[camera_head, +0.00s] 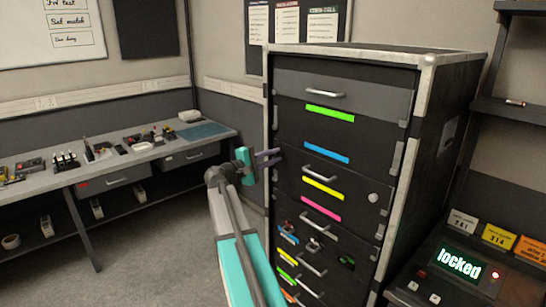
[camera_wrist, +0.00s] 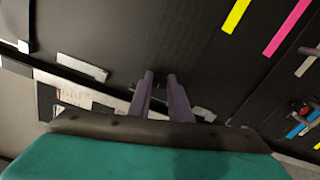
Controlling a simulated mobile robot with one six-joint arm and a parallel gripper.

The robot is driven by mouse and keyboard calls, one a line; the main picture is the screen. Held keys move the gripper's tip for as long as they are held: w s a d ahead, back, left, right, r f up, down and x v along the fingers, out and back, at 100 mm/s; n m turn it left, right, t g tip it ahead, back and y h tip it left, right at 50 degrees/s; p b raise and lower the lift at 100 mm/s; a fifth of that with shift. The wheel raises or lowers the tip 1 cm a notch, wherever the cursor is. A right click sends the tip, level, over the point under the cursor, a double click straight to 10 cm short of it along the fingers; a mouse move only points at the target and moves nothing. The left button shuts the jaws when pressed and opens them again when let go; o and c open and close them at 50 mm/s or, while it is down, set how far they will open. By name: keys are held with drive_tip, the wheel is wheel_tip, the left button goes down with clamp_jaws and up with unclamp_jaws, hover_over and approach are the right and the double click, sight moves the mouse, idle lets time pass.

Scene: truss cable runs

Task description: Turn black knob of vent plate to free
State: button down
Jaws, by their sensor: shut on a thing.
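A dark vent plate (camera_wrist: 165,35) forms part of the front of the tall black rack (camera_head: 345,75). My gripper (camera_head: 277,156) is at the rack's left front edge in the head view, its purple fingers reaching to the front. In the wrist view my gripper (camera_wrist: 160,78) is shut on a small dark thing, the black knob (camera_wrist: 161,75), against the black panel. The knob is mostly hidden by the fingertips, and its turned position cannot be made out. In the head view it cannot be told apart from the panel.
A light round knob (camera_head: 373,198) sits at the rack's right. Handles and coloured strips, such as the yellow strip (camera_head: 323,188), line the front. A workbench (camera_head: 120,160) stands left, with clear floor before it. A console screen (camera_head: 459,263) at right reads "locked".

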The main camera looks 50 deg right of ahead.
idle(0.4)
drive_tip(key=c, duration=1.6)
unclamp_jaws()
drive_tip(key=shift+a, duration=0.1)
drive_tip(key=a+b, duration=0.1)
drive_tip(key=a, duration=0.3)
drive_tip(key=a+b, duration=0.1)
drive_tip(key=a, duration=0.4)
drive_tip(key=w+a+b, duration=0.1)
drive_tip(key=a, duration=0.3)
drive_tip(key=shift+a+b, duration=0.3)
drive_tip(key=shift+a, duration=0.05)
